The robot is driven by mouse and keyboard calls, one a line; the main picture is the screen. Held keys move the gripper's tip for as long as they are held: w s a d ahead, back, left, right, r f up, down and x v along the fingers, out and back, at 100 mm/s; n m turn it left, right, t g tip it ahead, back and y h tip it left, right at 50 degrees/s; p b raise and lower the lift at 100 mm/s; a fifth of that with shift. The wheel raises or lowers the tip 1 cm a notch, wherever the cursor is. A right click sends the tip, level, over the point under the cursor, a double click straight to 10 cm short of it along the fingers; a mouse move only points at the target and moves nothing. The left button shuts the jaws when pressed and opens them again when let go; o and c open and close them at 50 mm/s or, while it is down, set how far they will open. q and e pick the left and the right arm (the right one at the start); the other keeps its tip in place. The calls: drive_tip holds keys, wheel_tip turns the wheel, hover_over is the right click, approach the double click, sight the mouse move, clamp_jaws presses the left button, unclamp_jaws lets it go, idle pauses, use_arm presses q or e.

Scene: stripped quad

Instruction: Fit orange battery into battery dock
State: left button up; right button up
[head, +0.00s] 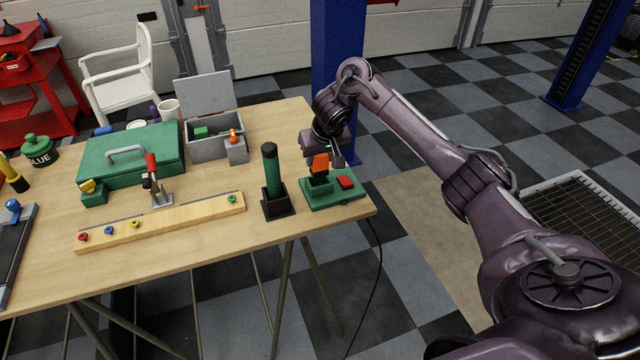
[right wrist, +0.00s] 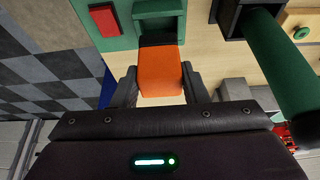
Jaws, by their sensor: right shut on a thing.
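The orange battery (head: 320,163) is upright between the fingers of my right gripper (head: 328,158) at the right end of the table. The right wrist view also shows the battery (right wrist: 160,72) between the two dark fingers (right wrist: 160,88), with its dark end at the green dock. The green battery dock (head: 318,196) has a raised socket below the battery and a red block (head: 346,183) on its base. The dock also shows in the right wrist view (right wrist: 115,28). Whether the battery's end is inside the socket or just above it, I cannot tell. My left gripper is out of view.
A green cylinder in a black holder (head: 278,204) stands just left of the dock. A wooden strip with coloured rings (head: 180,219), a green case (head: 120,165) and an open grey box (head: 205,149) lie further left. The table's right edge is close to the dock.

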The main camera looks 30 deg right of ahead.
sight(321, 168)
drive_tip(key=shift+a+f, duration=0.1)
drive_tip(key=shift+f, duration=0.65)
drive_tip(key=shift+f+b, duration=0.3)
drive_tip(key=shift+f, duration=1.6)
drive_tip(key=shift+f, duration=0.1)
drive_tip(key=o, duration=1.1)
drive_tip(key=shift+f, duration=0.1)
